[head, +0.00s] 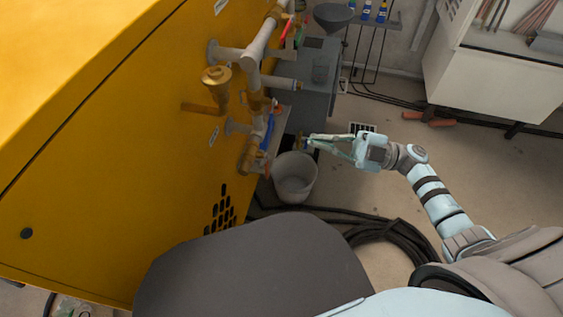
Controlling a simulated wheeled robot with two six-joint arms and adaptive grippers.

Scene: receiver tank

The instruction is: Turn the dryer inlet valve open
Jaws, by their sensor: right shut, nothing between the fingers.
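Piping with several valves runs along the side of the yellow cabinet (100,140). A blue lever handle (268,132) sits low on the piping, and a red handle (287,30) sits near the top. I cannot tell from labels which one is the dryer inlet valve. My right gripper (310,141) is shut and empty. In the picture it lies just right of the blue handle, above the white bucket, with a visible gap to the handle. My left gripper is out of view.
A white bucket (296,184) stands on the floor below the piping. Black hose (385,232) lies coiled on the floor. A grey box (318,65) stands behind the pipes. A white cabinet (480,80) is at the upper right.

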